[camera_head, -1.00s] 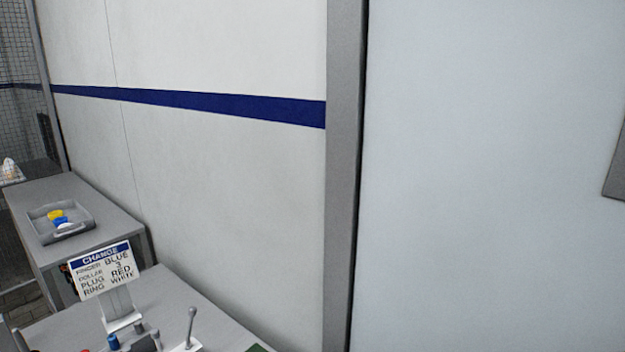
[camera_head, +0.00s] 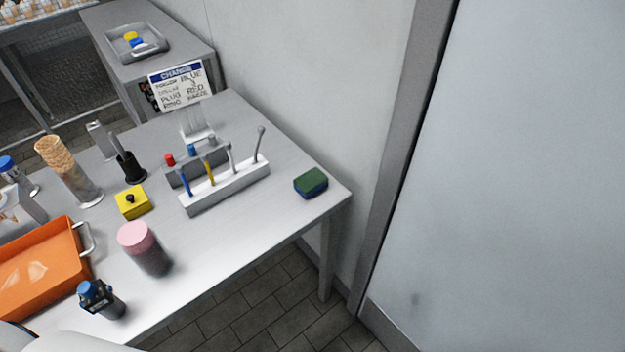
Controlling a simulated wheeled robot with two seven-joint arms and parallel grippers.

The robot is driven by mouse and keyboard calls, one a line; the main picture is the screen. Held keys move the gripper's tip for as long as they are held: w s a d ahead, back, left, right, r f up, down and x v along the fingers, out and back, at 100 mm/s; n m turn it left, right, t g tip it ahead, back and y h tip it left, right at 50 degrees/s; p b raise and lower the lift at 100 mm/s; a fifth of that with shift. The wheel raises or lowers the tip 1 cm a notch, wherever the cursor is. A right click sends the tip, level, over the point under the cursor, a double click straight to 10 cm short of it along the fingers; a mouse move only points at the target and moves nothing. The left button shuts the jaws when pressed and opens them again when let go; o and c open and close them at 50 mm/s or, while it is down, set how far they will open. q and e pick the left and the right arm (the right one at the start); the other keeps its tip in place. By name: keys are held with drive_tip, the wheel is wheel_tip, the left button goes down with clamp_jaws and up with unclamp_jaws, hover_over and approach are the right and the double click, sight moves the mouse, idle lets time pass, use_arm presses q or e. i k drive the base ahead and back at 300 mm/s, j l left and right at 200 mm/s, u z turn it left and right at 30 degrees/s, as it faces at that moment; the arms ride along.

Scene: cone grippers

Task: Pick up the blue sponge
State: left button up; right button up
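A small sponge (camera_head: 311,183) lies flat near the right corner of the grey table (camera_head: 240,232). Its top is green and its lower side is blue. Nothing touches it and the tabletop around it is bare. Neither of my grippers shows in the head view. A white rounded shape at the lower left edge may be part of my own body.
Left of the sponge stands a white rack (camera_head: 228,188) with upright tools. Further left are a pink-topped jar (camera_head: 145,248), a yellow block (camera_head: 132,203), an orange tray (camera_head: 38,270) and a stack of cones (camera_head: 62,160). A wall and door frame rise at the right.

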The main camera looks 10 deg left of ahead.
sight(314, 181)
drive_tip(key=k+j+z, duration=0.1)
drive_tip(key=j+z, duration=0.25)
drive_tip(key=k+j+z, duration=0.1)
drive_tip(key=z, duration=0.3)
drive_tip(key=k+j+z, duration=0.15)
drive_tip(key=z, duration=0.2)
drive_tip(key=k, duration=0.05)
